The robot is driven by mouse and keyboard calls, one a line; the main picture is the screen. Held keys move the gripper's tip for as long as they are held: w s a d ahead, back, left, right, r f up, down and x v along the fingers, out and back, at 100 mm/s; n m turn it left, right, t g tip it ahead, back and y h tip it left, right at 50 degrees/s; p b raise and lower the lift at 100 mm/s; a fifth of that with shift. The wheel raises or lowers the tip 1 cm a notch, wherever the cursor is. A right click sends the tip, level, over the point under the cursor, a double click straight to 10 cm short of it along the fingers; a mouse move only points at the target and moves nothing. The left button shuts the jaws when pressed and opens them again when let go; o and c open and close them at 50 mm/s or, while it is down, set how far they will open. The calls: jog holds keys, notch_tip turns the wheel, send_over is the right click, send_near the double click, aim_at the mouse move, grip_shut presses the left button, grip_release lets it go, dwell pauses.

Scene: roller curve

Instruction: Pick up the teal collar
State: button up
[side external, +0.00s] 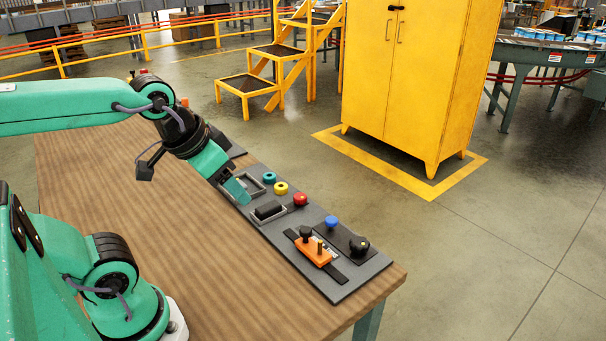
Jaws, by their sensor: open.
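The teal collar (269,178) is a small ring with a dark centre, standing on the grey panel (325,285) along the table's far right edge. It is upright beside a yellow collar (281,188). My gripper (238,190), with teal fingers, points down toward the panel to the left of the teal collar. It is open and apart from the collar, with nothing visible between its fingers. The fingertips are small here, and their exact height above the panel is hard to tell.
The panel also bears a red knob (300,199), a black block (268,210), a blue knob (331,222), an orange slider (312,252) and a black dial (359,245). The wooden table (200,245) is clear left of the panel. A yellow cabinet (420,70) stands beyond on the floor.

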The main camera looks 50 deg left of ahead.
jog(key=g, duration=0.6)
send_over(269, 178)
jog(key=w+a, duration=0.1)
jog(key=a, duration=0.1)
notch_tip(269, 178, down, 16)
jog(key=shift+m, duration=0.3)
jog(key=shift+d+f, duration=0.2)
jog(key=shift+f, duration=1.8)
jog(key=shift+d+f, duration=0.2)
jog(key=shift+f, duration=1.75)
jog(key=c, duration=1.1)
jog(key=shift+o, duration=0.2)
